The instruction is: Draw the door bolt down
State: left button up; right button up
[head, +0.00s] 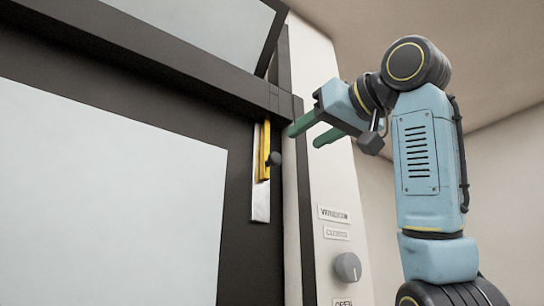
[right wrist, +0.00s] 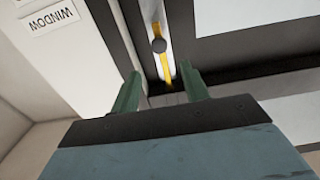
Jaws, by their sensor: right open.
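The door bolt is a yellow bar (head: 265,151) with a dark round knob (head: 275,158), set on a silver plate (head: 260,208) at the right edge of the dark door. The bar is at the upper part of the plate, with bare plate below it. My right gripper (head: 302,134) is open, its green fingers just right of the bolt and slightly above the knob. In the right wrist view the knob (right wrist: 159,46) and yellow bar (right wrist: 167,66) show beyond the two spread fingers (right wrist: 163,82); nothing is between them. My left gripper is not in view.
The dark door (head: 238,130) has large pale panels. A white post (head: 318,185) right of it carries labels and a grey dial (head: 348,267). A dark crossbar (head: 200,70) runs above the bolt. The space below my right gripper is free.

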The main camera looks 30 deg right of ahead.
aim_at(277, 157)
jog(key=w+p, duration=0.2)
jog(key=w, duration=0.4)
jog(key=shift+w+a, duration=0.2)
jog(key=w+p, duration=0.1)
jog(key=w, duration=0.2)
jog(key=shift+w+a, duration=0.15)
jog(key=shift+w, duration=0.5)
jog(key=shift+w+p, duration=0.3)
jog(key=shift+w, duration=0.05)
jog(key=shift+a, duration=0.1)
jog(key=shift+s, duration=0.1)
jog(key=c, duration=0.4)
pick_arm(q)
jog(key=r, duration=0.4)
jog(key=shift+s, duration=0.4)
pick_arm(e)
jog(key=shift+f, duration=0.1)
grip_shut()
